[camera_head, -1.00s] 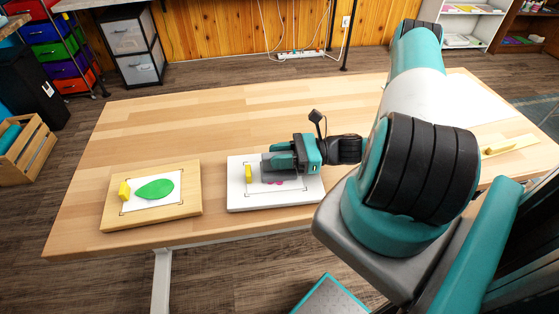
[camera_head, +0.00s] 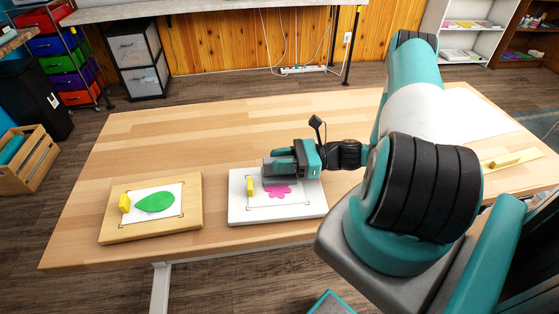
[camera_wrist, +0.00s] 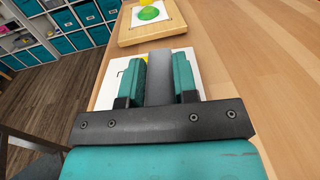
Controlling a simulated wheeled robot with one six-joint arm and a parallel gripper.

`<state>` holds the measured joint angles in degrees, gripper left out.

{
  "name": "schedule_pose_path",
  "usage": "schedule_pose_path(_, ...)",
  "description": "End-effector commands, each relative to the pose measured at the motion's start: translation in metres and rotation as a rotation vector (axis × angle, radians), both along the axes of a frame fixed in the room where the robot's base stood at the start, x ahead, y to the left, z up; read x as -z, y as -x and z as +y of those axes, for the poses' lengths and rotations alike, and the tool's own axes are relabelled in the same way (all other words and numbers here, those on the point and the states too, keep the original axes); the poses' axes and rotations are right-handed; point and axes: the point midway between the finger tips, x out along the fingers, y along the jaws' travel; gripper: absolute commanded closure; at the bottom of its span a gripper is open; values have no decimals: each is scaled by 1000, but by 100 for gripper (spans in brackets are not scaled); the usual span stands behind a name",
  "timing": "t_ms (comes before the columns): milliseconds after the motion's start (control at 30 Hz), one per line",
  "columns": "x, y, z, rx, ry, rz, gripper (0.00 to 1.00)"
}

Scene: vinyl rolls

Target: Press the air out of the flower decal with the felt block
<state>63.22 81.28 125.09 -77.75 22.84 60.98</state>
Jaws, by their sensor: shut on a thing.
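The pink flower decal (camera_head: 278,192) lies on a white sheet on the white board (camera_head: 238,213). Its far part is hidden behind the felt block and my gripper. My gripper (camera_head: 280,167) is over the far part of the board. It is shut on the grey felt block (camera_head: 270,181), which also shows between the two teal fingers in the wrist view (camera_wrist: 159,82). The block is at the far edge of the flower; I cannot tell if it touches the decal. The wrist view does not show the flower.
A small yellow block (camera_head: 250,187) stands on the white board, left of the flower. A wooden board (camera_head: 112,232) to the left holds a green leaf decal (camera_head: 155,202) and another yellow block (camera_head: 124,203). The table (camera_head: 215,132) behind the boards is clear.

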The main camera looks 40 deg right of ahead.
Motion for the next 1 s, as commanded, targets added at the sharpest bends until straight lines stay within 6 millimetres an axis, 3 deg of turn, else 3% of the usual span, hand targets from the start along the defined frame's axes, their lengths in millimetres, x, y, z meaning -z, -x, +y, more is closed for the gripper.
schedule_pose_path(633,0,25,19,-2,-2,5,100)
schedule_pose_path(1000,1,27,21,-3,-1,4,100)
